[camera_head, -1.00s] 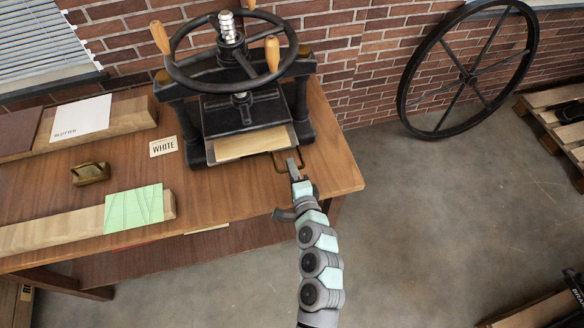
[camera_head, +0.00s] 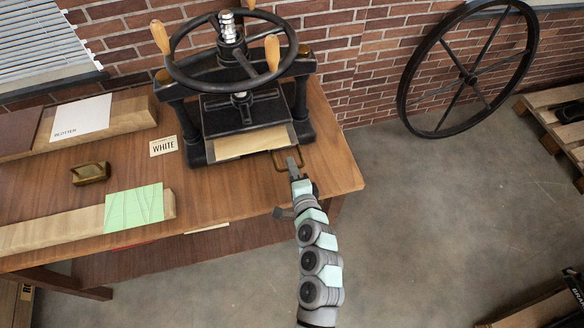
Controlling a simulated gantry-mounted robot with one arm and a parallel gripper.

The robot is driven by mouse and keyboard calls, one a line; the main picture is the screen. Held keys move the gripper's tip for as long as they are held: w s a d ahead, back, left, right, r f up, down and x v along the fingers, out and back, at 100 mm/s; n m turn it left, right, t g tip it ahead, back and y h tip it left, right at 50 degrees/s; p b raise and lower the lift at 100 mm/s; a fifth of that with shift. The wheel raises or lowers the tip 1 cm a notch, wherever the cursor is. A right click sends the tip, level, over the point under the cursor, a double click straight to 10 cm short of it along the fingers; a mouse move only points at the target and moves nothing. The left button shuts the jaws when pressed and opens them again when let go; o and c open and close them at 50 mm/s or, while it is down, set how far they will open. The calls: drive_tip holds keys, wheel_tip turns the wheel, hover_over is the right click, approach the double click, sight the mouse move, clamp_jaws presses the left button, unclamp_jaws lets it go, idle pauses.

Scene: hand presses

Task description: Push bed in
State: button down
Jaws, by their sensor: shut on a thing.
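The hand press is a black frame with a large handwheel (camera_head: 232,62) and wooden knobs, standing on the wooden table. Its bed (camera_head: 252,141) carries a tan board and shows at the front, under the black platen (camera_head: 243,108). A brass-coloured loop handle (camera_head: 279,164) sticks out at the bed's front right. My gripper (camera_head: 291,163) is at this handle, shut on it, with the arm coming up from below. The fingertips are small, and their exact grip on the handle is hard to make out.
A "WHITE" card (camera_head: 164,146) lies left of the press. A brass block (camera_head: 90,174), a green sheet (camera_head: 134,208) on a wooden board and a "BLOTTER" sheet (camera_head: 82,117) are further left. A large spoked wheel (camera_head: 467,76) leans on the brick wall.

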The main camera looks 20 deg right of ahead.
drive_tip(key=x, duration=0.2)
drive_tip(key=r+x, duration=0.1)
drive_tip(key=x, duration=0.1)
drive_tip(key=shift+w+f, duration=0.15)
drive_tip(key=shift+w, duration=0.05)
drive_tip(key=shift+s+f, duration=0.1)
drive_tip(key=c, duration=1.5)
unclamp_jaws()
drive_tip(key=p+v, duration=0.1)
drive_tip(key=v, duration=0.9)
drive_tip(key=shift+s+a+r, duration=0.1)
drive_tip(key=shift+s+r, duration=0.1)
drive_tip(key=shift+s, duration=0.05)
